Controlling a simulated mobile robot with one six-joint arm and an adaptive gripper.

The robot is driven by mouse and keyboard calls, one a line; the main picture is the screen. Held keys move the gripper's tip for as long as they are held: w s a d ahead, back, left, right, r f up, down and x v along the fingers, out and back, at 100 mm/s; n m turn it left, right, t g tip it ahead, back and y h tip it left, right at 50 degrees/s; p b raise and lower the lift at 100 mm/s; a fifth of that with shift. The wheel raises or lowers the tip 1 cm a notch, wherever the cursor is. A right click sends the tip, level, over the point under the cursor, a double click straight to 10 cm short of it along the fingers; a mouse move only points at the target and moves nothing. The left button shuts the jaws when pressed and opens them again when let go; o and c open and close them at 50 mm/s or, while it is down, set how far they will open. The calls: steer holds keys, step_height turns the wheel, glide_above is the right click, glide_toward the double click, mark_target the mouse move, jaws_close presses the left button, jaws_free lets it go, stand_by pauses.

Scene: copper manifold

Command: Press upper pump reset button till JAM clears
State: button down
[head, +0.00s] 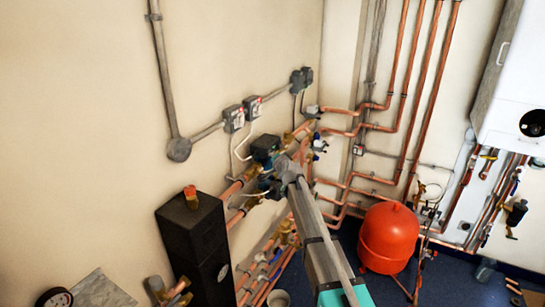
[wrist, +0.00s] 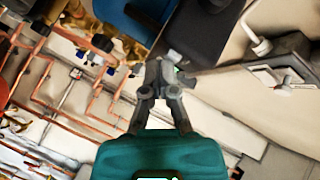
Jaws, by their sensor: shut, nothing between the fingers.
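In the head view, a dark teal and black unit (head: 265,148), apparently the upper pump, is on the copper pipework by the wall. A second dark unit (head: 271,187) below it is partly covered by my arm. My arm reaches up to this pipework, and its wrist end hides my fingers there. In the wrist view, my gripper (wrist: 160,68) is shut and empty, with its tips against a cluttered dark background. A small green spot shows just right of the tips. I cannot tell whether the tips touch anything. The reset button and JAM display cannot be made out.
Grey switch boxes (head: 234,118) with conduit are on the wall. A tall black box (head: 195,240) stands lower left of my arm. A red vessel (head: 387,237) stands right of it on the blue floor. Copper pipes (head: 417,95) crowd the corner; a white boiler (head: 515,90) hangs at right.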

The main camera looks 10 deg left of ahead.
steer(key=shift+d, duration=0.1)
steer(key=shift+s+d, duration=0.3)
steer(key=shift+d, duration=0.4)
steer(key=shift+d, duration=0.1)
steer(key=shift+s+d, duration=0.3)
steer(key=shift+d, duration=0.45)
steer(key=shift+s+d, duration=0.25)
steer(key=shift+d, duration=0.55)
steer(key=shift+s+d, duration=0.3)
steer(key=shift+d, duration=0.45)
steer(key=s+d+f+n+g+h+b, duration=0.1)
steer(key=s+d+f+g, duration=0.3)
steer(key=s, duration=0.9)
steer(key=s+d+f+n+g+h+b, duration=0.1)
steer(key=s+d+f+n+g+h, duration=0.2)
steer(key=s+d, duration=1)
steer(key=s+d+f+n+g+h+b, duration=0.1)
steer(key=s+d+f+g, duration=0.5)
steer(key=s, duration=0.8)
steer(key=d+f+n+h, duration=0.1)
steer(key=d+f, duration=0.2)
steer(key=f, duration=0.1)
steer(key=shift+s+f+g+h, duration=0.2)
steer(key=shift+f+g+h, duration=0.2)
steer(key=shift+d, duration=0.2)
